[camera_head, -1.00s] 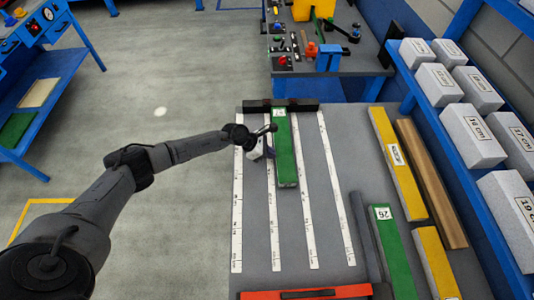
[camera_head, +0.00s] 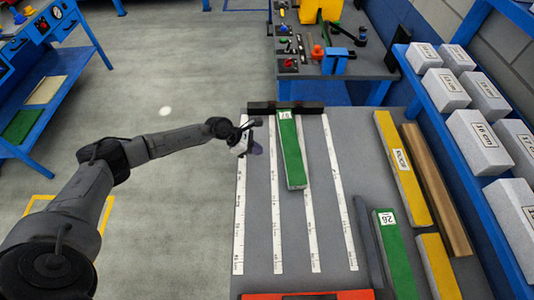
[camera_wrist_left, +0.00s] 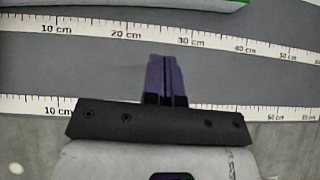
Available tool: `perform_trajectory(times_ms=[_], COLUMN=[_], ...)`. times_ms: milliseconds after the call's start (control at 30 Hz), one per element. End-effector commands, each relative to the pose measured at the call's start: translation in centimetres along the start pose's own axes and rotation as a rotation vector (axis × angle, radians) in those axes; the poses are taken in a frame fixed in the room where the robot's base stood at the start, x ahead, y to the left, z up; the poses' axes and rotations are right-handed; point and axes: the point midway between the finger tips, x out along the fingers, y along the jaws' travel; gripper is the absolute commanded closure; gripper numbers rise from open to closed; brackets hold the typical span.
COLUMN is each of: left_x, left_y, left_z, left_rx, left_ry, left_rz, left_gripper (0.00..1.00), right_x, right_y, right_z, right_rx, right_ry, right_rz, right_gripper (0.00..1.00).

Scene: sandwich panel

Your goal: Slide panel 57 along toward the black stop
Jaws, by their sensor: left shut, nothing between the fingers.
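My right gripper is not in view.
Another green panel (camera_head: 394,255), labelled 26, lies at the near right. Yellow panels (camera_head: 404,170) and a brown bar (camera_head: 436,190) lie farther right. A red-orange piece (camera_head: 265,296) is at the near edge. Grey blocks (camera_head: 478,145) fill the shelf. The ruled table surface near the front is clear.

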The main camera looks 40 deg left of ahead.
Motion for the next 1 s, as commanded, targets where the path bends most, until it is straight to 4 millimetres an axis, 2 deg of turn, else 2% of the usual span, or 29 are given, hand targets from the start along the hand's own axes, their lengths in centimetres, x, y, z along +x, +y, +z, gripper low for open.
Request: perform_trajectory(times_ms=[100,300,500,767,867,1000], left_x=[-2.0,-4.1,-4.8,-4.8,-5.0,-5.9], left_y=[0.0,0.0,0.0,0.0,0.1,0.9], left_z=[-0.1,0.0,0.0,0.0,0.2,1.6], left_rx=[0.0,-0.001,0.0,-0.001,0.001,0.014], left_ry=[0.002,0.0,0.0,0.0,-0.003,-0.014], left_rz=[-0.001,-0.001,-0.001,-0.001,0.001,0.018], left_gripper=[1.0,1.0,1.0,1.0,0.9,0.77], right_x=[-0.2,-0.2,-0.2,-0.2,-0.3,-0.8], right_y=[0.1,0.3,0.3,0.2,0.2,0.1], right_z=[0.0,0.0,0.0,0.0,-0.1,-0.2], right_rx=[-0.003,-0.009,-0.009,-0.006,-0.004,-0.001], right_ry=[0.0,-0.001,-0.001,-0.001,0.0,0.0], right_rz=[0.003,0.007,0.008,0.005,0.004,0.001], right_gripper=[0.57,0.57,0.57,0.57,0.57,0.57])
